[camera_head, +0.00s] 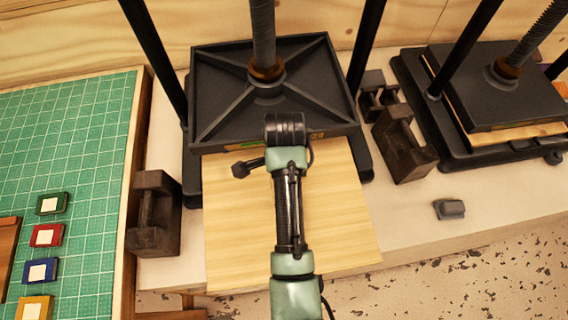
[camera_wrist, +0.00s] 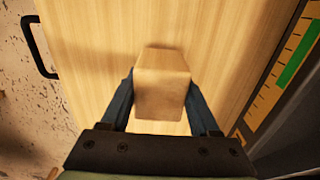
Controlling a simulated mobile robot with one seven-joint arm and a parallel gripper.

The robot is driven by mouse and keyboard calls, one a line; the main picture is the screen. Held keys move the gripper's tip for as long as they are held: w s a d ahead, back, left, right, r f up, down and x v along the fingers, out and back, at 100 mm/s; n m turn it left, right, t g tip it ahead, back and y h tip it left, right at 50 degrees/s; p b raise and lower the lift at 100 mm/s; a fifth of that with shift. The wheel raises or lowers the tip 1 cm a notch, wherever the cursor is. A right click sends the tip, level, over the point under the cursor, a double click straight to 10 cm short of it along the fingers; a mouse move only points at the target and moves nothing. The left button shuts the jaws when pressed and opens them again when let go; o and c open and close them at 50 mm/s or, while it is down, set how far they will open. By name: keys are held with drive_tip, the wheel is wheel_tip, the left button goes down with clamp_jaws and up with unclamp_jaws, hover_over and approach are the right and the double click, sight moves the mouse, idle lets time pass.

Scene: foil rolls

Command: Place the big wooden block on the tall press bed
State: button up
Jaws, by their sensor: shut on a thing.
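A pale wooden block (camera_wrist: 162,85) sits between the two fingers of my gripper (camera_wrist: 163,98) in the wrist view. The gripper is shut on it. The block is over a flat pale wooden board (camera_wrist: 95,40); I cannot tell whether it touches the board. In the head view, the board (camera_head: 235,220) sticks out from beneath the black platen (camera_head: 225,85) of the middle press. My arm reaches over the board to the platen's front edge. The gripper's fingers and the block are hidden there.
A second press (camera_head: 500,90) stands at the right. Dark metal weights (camera_head: 155,215) (camera_head: 403,145) flank the middle press. A small grey block (camera_head: 449,209) lies on the bench. A green cutting mat (camera_head: 70,130) with coloured tiles is at left. A black handle (camera_wrist: 38,48) is at the board's edge.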

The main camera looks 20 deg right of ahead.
drive_tip(key=shift+f, duration=1.7)
drive_tip(key=shift+f, duration=0.1)
drive_tip(key=o, duration=1.4)
drive_tip(key=shift+o, duration=0.2)
wheel_tip(320, 180, up, 11)
drive_tip(key=shift+r+p, duration=0.15)
drive_tip(key=shift+p, duration=0.9)
drive_tip(key=shift+r+p, duration=0.55)
